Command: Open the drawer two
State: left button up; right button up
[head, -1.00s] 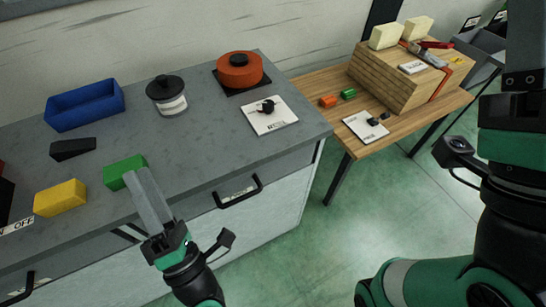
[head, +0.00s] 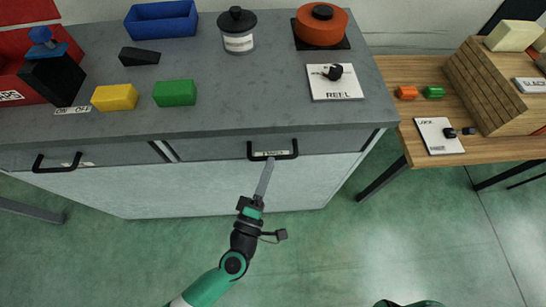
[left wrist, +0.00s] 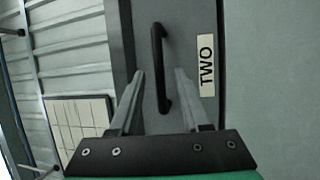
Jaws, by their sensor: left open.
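Drawer two (head: 212,148) is the right one of two drawers under the grey counter, and its front looks flush with the cabinet. Its black handle (head: 272,150) also shows in the left wrist view (left wrist: 159,65), beside a white label reading TWO (left wrist: 206,66). My left gripper (head: 266,168) is open and empty just in front of the handle. In the left wrist view its two fingers (left wrist: 160,76) stand on either side of the lower part of the handle. I cannot tell whether they touch it. My right gripper is out of view.
The other drawer's handle (head: 56,163) is at the left. A wooden table (head: 390,75) stands to the right.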

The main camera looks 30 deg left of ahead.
pick_arm(q)
jog(key=w, duration=0.3)
jog(key=shift+w+a+r, duration=0.2)
jog(key=shift+w+r, duration=0.05)
jog(key=shift+r, duration=0.05)
grip_shut()
dwell(1.2)
